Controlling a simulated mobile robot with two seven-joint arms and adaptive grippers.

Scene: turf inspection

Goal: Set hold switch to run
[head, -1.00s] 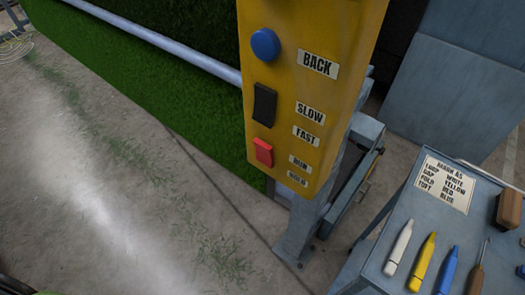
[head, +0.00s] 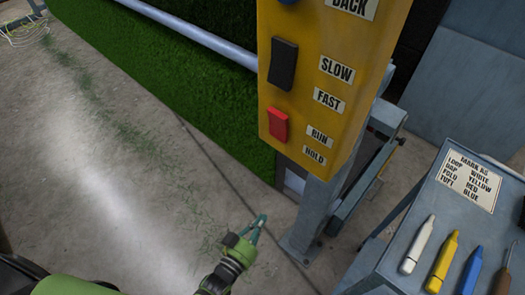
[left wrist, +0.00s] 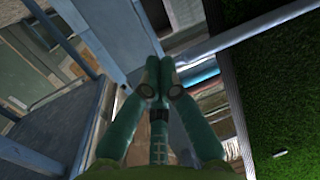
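The hold switch is a red rocker (head: 278,124) low on a yellow control panel (head: 305,100), left of the labels RUN (head: 320,137) and HOLD (head: 315,156). Which way it is tipped is hard to tell. My green left gripper (head: 259,222) is below the panel and apart from it, over the concrete floor. In the left wrist view its fingers (left wrist: 160,66) meet at the tips with nothing between them. The switch is not seen in that view. My right gripper is not in view.
A black rocker (head: 283,63) beside SLOW and FAST sits above the red one. The panel stands on a grey post (head: 313,215). A blue-grey cart (head: 395,245) with markers is at right. Green turf (head: 190,95) hangs behind at left.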

